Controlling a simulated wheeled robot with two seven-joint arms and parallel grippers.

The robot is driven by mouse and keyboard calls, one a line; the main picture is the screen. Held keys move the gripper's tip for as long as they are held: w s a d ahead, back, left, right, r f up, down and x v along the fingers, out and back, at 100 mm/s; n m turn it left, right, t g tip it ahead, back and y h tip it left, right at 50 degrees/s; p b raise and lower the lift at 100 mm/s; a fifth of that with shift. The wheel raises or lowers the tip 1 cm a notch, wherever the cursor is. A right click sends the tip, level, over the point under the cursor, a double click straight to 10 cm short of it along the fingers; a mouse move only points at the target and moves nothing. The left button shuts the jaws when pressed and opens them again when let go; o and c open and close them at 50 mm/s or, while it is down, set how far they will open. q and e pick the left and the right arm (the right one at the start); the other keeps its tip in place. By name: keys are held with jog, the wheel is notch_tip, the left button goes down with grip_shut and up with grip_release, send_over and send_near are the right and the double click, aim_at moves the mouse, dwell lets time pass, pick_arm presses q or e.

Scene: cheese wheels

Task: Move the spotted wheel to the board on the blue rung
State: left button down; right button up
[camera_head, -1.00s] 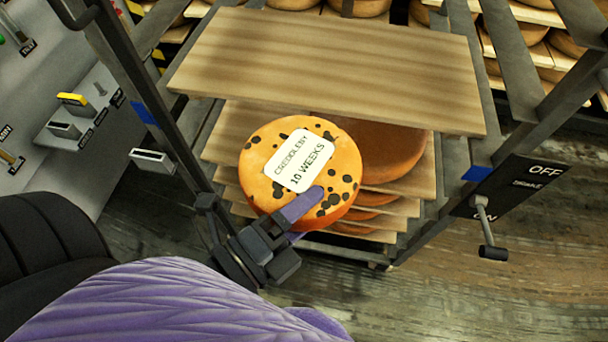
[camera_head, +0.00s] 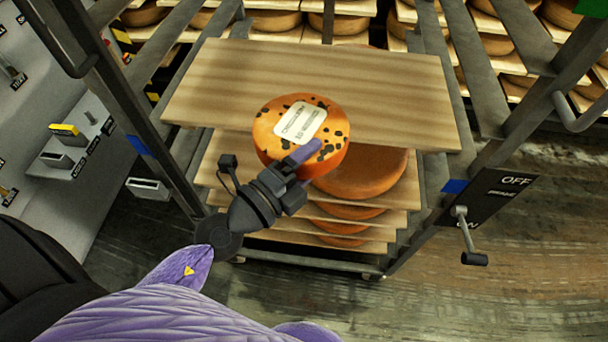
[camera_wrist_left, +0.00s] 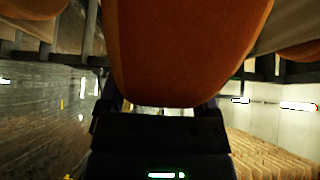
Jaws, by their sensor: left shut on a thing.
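The spotted wheel (camera_head: 270,137) is orange with dark spots and a white label on top. My left gripper (camera_head: 308,160) is shut on its near side and holds it level, in front of the rack. In the head view the wheel overlaps the near edge of the empty top board (camera_head: 320,80); I cannot tell whether it touches. In the left wrist view the wheel (camera_wrist_left: 185,50) fills the upper middle. Blue marks show on the rack's left post (camera_head: 140,145) and right post (camera_head: 455,186), a little below the top board. My right gripper is out of view.
A plain wheel (camera_head: 365,178) sits on the board below, with more loaded boards under it. A lever (camera_head: 465,235) on an on/off panel (camera_head: 500,195) stands at the right. A grey panel with tools (camera_head: 50,130) is at the left. Full shelves stand behind.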

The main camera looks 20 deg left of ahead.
aim_at(314, 125)
pick_arm(q)
jog(key=w, duration=0.2)
jog(key=w+a+b, duration=0.1)
jog(key=w, duration=0.2)
jog(key=w+a, duration=0.1)
jog(key=w, duration=0.1)
jog(key=shift+w+a, duration=0.1)
jog(key=shift+w, duration=0.2)
jog(key=shift+w+f+b, duration=0.15)
jog(key=shift+f+b, duration=0.35)
jog(key=shift+b, duration=0.05)
jog(key=shift+f+b, duration=0.45)
jog(key=shift+f, duration=0.15)
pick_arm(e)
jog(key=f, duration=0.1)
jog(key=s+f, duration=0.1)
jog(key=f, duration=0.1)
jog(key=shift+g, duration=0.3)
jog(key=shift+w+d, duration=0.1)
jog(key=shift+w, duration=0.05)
pick_arm(q)
jog(key=shift+f+b, duration=0.3)
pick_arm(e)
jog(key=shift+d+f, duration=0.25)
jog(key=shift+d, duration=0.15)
